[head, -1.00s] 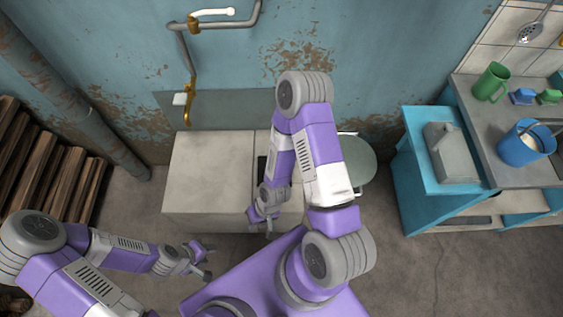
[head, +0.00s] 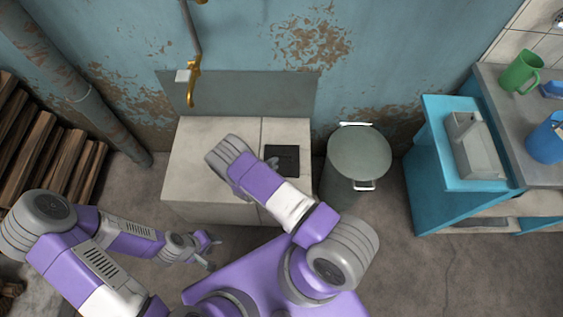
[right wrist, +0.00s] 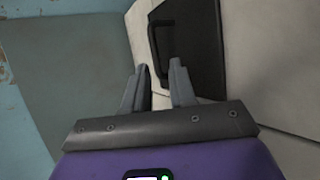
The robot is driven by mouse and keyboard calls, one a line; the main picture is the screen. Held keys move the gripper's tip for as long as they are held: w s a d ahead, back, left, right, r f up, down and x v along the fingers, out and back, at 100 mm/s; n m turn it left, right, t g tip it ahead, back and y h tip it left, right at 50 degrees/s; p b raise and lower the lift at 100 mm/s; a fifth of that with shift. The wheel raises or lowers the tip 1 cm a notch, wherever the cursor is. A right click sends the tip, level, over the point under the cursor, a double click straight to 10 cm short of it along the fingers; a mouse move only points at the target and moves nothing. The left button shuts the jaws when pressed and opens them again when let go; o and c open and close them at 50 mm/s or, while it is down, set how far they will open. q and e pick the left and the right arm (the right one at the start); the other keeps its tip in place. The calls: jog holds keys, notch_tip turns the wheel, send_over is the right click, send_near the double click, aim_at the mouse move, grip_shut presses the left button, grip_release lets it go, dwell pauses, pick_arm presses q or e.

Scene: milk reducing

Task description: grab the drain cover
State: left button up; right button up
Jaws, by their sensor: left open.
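The drain cover is a dark square plate (head: 290,153) set in the top of the pale counter block (head: 205,150). In the right wrist view the dark plate (right wrist: 200,45) has a raised bar handle (right wrist: 153,45) along its left side. My right gripper (right wrist: 159,68) is open and empty, its two fingertips apart and pointing at the handle end of the plate. In the head view my right arm partly hides that gripper (head: 271,162) at the plate's left edge. My left gripper (head: 211,252) is open and empty, low in front of the block.
A lidded grey can (head: 360,153) stands right of the block. A brass tap (head: 193,80) hangs above the block. Stacked wood (head: 40,160) is at the left.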

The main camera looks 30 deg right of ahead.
aim_at(281, 158)
jog(key=shift+w+d+f+t+b, duration=0.15)
jog(key=shift+w+d+f+b, duration=0.15)
jog(key=shift+w, duration=0.25)
jog(key=shift+w+d+f+t+b, duration=0.15)
jog(key=shift+w+d+f, duration=0.1)
jog(key=shift+w+d, duration=0.2)
jog(key=b+x, duration=0.2)
jog(key=x, duration=0.3)
jog(key=shift+d, duration=0.15)
grip_shut()
jog(key=shift+r, duration=0.1)
